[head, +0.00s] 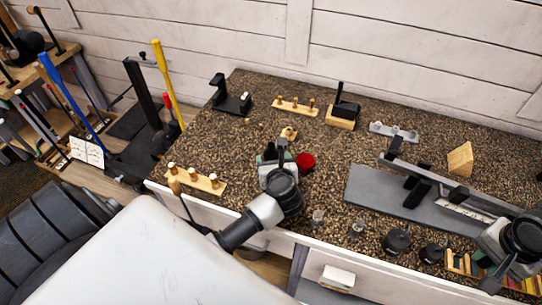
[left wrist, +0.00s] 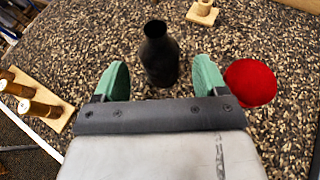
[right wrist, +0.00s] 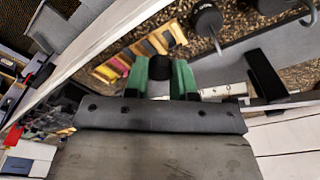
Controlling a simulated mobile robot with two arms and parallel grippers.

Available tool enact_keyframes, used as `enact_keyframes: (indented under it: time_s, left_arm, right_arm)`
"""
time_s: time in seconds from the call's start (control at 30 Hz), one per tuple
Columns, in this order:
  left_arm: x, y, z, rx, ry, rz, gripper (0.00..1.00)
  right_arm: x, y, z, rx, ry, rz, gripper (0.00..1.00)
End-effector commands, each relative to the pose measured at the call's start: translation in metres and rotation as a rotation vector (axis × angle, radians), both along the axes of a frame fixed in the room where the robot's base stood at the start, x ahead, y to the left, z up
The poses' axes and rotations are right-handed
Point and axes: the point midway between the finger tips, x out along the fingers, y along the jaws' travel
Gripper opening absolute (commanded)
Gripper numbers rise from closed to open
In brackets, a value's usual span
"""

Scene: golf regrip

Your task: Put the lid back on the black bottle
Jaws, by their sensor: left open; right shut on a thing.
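The black bottle (left wrist: 160,50) stands upright and open-necked on the speckled worktop. In the head view its dark top (head: 282,146) shows just past my left gripper (head: 270,158), which partly hides it. My left gripper is open, with its green fingertips (left wrist: 160,75) on either side of the bottle, and a gap shows on each side. My right gripper (right wrist: 160,75) is shut on a small black round piece, which looks like the lid (right wrist: 160,67), near the worktop's front right edge. In the head view the lid is hidden.
A red round piece (head: 305,162) lies right of the bottle. Wooden peg blocks (head: 200,181) stand left and behind. A grey mat (head: 385,195) with a long clamp fixture lies right. Dark round weights (head: 397,241) and small glass pieces are near the front edge.

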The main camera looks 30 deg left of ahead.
Motion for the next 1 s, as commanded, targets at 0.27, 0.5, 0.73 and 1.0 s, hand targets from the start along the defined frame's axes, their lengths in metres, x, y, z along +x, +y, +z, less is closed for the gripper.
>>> enact_keyframes:
  time_s: [0.27,0.5,0.73,1.0]
  left_arm:
    - [0.0,0.0,-0.001,0.0,0.0,-0.001,0.72]
    - [0.019,0.018,-0.009,0.005,0.002,0.0,0.72]
    - [0.033,0.032,-0.019,0.002,0.002,0.0,0.72]
    - [0.033,0.032,-0.02,-0.001,0.001,0.0,0.72]
  right_arm:
    - [0.0,0.0,0.0,0.0,0.0,0.0,0.03]
    - [0.0,0.0,0.006,0.0,0.0,0.0,0.03]
    - [0.0,0.0,0.009,0.0,0.0,0.0,0.03]
    - [0.0,0.0,0.009,0.0,0.0,0.0,0.03]
